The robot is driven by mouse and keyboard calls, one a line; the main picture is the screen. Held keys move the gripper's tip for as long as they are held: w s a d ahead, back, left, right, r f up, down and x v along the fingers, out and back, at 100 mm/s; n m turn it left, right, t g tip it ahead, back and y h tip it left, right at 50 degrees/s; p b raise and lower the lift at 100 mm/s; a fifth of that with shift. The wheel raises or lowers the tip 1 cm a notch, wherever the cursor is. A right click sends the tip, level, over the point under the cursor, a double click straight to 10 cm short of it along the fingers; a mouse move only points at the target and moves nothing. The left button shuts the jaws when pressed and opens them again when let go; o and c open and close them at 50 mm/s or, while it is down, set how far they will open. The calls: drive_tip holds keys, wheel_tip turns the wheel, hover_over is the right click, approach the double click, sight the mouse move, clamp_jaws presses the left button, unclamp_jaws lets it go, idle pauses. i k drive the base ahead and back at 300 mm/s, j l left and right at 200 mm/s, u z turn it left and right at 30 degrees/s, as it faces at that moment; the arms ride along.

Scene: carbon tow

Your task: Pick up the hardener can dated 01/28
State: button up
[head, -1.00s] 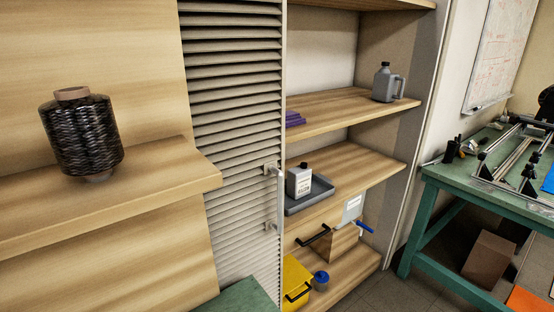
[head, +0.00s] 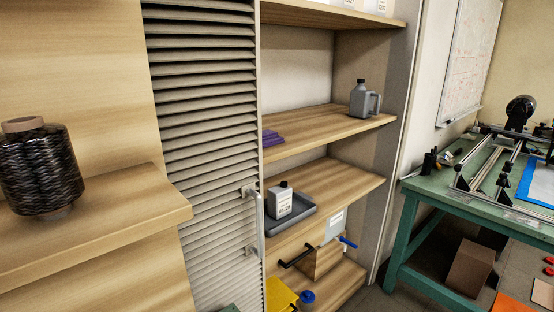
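A small whitish can (head: 279,201) with a black cap and a printed label stands upright in a grey tray (head: 300,218) on a middle shelf of the open cabinet. Its label looks like it holds a date, but the print is too small to read for certain. Parts of several white containers with labels (head: 378,6) show on the top shelf, cut off by the upper picture edge. My gripper is not in view.
A louvred door (head: 203,150) with a vertical handle stands left of the shelves. A grey jug (head: 362,99) and purple folded cloths (head: 272,138) sit one shelf higher. A black tow spool (head: 40,175) stands at left. A green workbench (head: 430,190) stands at right.

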sight(279, 196)
drive_tip(key=i+l+u, duration=0.1)
drive_tip(key=i+l, duration=0.2)
drive_tip(key=i, duration=0.2)
drive_tip(key=i+l+u, duration=0.1)
drive_tip(key=i+l, duration=0.2)
drive_tip(key=i, duration=0.2)
drive_tip(key=k+l, duration=0.1)
drive_tip(key=l, duration=0.35)
drive_tip(key=k+l, duration=0.1)
drive_tip(key=l, duration=0.3)
drive_tip(key=k+l, duration=0.1)
drive_tip(key=l, duration=0.35)
